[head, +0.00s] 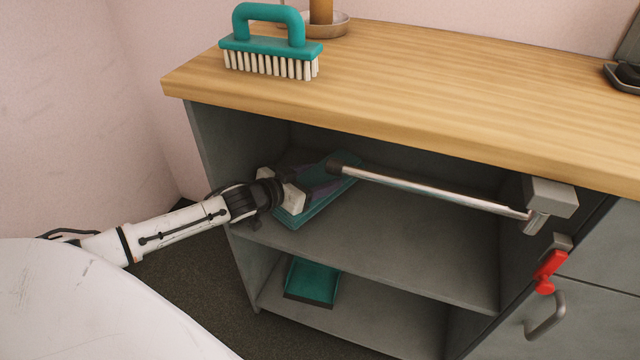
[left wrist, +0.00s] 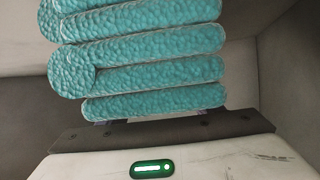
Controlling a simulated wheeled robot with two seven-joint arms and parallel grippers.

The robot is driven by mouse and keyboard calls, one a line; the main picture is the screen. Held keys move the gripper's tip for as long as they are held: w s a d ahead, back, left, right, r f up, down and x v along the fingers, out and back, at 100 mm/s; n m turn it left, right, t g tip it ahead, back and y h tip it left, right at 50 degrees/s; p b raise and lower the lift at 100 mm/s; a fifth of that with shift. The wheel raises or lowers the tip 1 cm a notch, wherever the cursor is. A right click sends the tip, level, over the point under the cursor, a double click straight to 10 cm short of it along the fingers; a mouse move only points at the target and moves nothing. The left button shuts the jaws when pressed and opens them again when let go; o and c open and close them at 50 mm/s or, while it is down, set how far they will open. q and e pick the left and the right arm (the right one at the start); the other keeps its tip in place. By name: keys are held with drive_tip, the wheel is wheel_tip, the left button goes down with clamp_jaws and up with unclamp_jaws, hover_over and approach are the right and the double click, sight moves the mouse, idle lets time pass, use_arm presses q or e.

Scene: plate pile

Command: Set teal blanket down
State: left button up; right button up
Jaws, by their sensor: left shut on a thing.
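In the left wrist view the teal blanket (left wrist: 150,75) is a stack of thick, textured folds that fills the space in front of my gripper. My left gripper (head: 300,188) reaches from the left into the upper compartment of the grey cabinet and is shut on the blanket. In the head view a flat teal shape (head: 318,210) shows around and below the fingers, low over the upper shelf (head: 400,240); I take it to be the blanket. Whether it touches the shelf is hidden. My right gripper is not in view.
A metal bar (head: 430,188) crosses the compartment's front. A teal brush (head: 268,45) stands on the wooden top (head: 420,85). A teal tray-like thing (head: 313,283) lies on the lower shelf (head: 350,325). A red object (head: 549,268) hangs right. The upper shelf's right part is bare.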

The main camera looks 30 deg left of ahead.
use_arm(q)
drive_tip(key=shift+w+f, duration=0.1)
drive_tip(key=shift+f, duration=0.2)
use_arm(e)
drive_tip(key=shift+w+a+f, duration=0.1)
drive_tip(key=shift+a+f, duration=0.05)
use_arm(q)
drive_tip(key=o, duration=1.5)
drive_tip(key=shift+f, duration=0.25)
drive_tip(key=shift+r, duration=0.1)
drive_tip(key=shift+s+r, duration=0.1)
drive_tip(key=shift+s, duration=0.2)
drive_tip(key=p+v, duration=0.4)
drive_tip(key=v, duration=0.6)
drive_tip(key=shift+s+r, duration=0.15)
drive_tip(key=shift+s+a+r, duration=0.1)
drive_tip(key=shift+s+r, duration=0.1)
drive_tip(key=shift+s, duration=0.35)
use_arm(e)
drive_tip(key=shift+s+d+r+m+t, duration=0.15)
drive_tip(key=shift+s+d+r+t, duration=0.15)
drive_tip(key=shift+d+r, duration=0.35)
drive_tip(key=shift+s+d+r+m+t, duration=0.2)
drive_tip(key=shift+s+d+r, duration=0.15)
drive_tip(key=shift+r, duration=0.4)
